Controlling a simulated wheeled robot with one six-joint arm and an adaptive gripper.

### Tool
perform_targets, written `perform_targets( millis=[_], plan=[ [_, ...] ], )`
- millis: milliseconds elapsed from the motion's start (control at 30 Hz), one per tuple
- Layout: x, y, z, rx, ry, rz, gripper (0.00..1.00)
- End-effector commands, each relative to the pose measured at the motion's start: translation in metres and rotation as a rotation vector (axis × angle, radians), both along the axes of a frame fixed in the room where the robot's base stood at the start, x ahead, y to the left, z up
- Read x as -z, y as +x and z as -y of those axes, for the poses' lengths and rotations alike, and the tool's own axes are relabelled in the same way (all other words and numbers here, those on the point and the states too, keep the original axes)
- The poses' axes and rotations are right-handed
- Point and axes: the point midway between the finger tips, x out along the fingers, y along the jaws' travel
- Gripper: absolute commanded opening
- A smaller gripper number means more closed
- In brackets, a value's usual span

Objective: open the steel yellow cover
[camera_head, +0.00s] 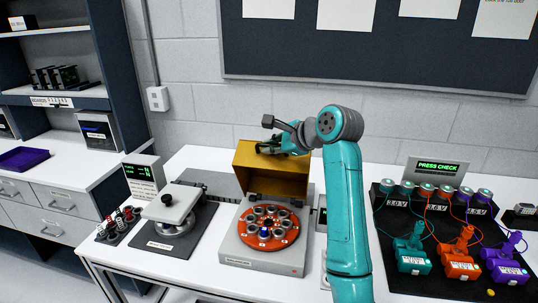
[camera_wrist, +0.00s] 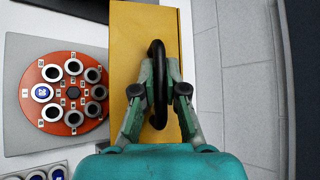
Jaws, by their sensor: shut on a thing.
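The yellow cover (camera_head: 268,181) stands raised at the back of a grey base unit (camera_head: 240,250) in the head view. Its yellow face (camera_wrist: 128,35) fills the middle of the wrist view, with a dark handle (camera_wrist: 158,80) on it. My gripper (camera_wrist: 158,88) is shut on the handle, one finger on each side. In the head view my gripper (camera_head: 270,147) is at the cover's upper edge, partly hidden by its own links. In front of the cover, an orange-red disc (camera_head: 270,240) with several round metal parts lies exposed, one of them blue-centred.
A press-like fixture (camera_head: 175,207) on a dark mat stands to the left, with a small green-lit display (camera_head: 144,173) behind it. To the right, a dark panel (camera_head: 385,200) carries teal, orange and purple devices. A grey block wall (camera_head: 200,85) rises behind the table.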

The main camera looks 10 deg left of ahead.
Motion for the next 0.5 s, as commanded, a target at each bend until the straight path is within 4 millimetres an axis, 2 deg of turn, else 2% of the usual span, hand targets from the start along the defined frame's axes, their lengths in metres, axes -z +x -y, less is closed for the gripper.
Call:
perform_targets(
  millis=[500],
  plan=[
    [-0.0016,0.0062,-0.0008,-0.001,0.0,0.002,0.0]
  ],
)
